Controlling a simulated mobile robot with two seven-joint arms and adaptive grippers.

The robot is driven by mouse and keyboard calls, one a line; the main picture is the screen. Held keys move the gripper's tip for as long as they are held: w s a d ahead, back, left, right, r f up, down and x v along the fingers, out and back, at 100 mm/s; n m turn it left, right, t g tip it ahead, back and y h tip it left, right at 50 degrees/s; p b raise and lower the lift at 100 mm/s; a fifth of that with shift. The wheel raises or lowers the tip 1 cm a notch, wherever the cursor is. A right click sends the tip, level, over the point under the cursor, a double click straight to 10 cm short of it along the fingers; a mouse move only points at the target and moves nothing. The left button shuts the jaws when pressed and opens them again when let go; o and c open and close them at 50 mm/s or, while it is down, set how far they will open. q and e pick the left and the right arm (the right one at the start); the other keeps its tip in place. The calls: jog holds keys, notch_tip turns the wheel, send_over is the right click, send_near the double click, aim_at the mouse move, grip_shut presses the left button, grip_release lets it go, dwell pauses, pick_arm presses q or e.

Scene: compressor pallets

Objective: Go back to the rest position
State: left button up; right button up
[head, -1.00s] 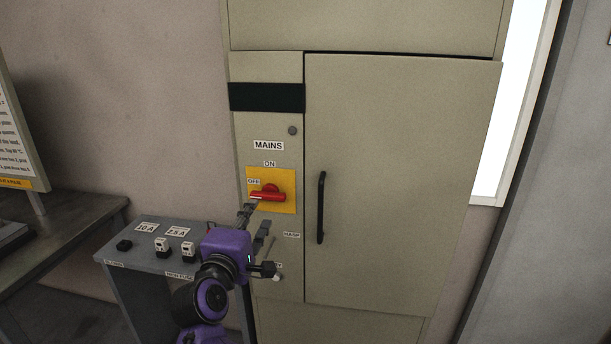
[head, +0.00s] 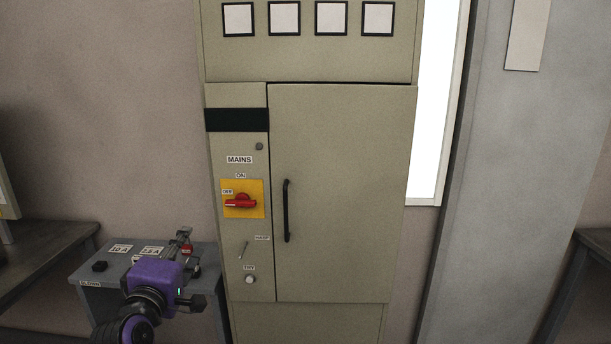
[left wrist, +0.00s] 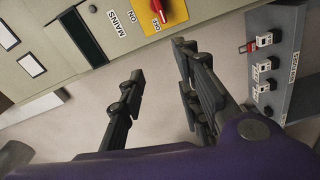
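My left gripper (head: 183,238) is at the lower left of the head view, in front of the small grey bench and apart from the cabinet. In the left wrist view its two fingers (left wrist: 160,75) stand apart with nothing between them. The red mains switch handle (head: 241,202) on its yellow plate lies sideways, towards the OFF label. The handle also shows at the top of the left wrist view (left wrist: 160,10). My right gripper is not in view.
The beige cabinet (head: 340,190) has a shut door with a black handle (head: 286,210). The grey bench (head: 90,272) bears several small parts, partly hidden by my left arm. A dark table (head: 50,245) stands at the left, another (head: 590,265) at the right.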

pick_arm(q)
jog(key=a+r+m+t+y, duration=0.15)
jog(key=a+r+m, duration=0.45)
jog(key=a+r, duration=0.75)
jog(key=s+f+m+g, duration=0.2)
jog(key=s+f+m, duration=0.15)
jog(key=f, duration=0.85)
jog(key=s+f+m+g, duration=0.2)
jog(key=s+f, duration=0.3)
jog(key=f, duration=0.7)
jog(key=s+f+m+g, duration=0.3)
jog(key=s+f, duration=0.1)
jog(key=f, duration=0.8)
jog(key=s+d+f+m+g+h, duration=0.1)
jog(key=s+d+f+m+g, duration=0.2)
jog(key=s+f, duration=0.95)
jog(key=s+d+f+m+g, duration=0.2)
jog(key=s+f+m, duration=0.2)
jog(key=s+f, duration=0.85)
jog(key=d+r+n, duration=0.1)
jog(key=d+n, duration=0.1)
jog(key=d, duration=0.6)
jog(key=w+d+r+n+t, duration=0.1)
jog(key=d+n, duration=0.2)
jog(key=d, duration=0.5)
jog(key=shift+r+h, duration=0.25)
jog(key=shift+h, duration=0.2)
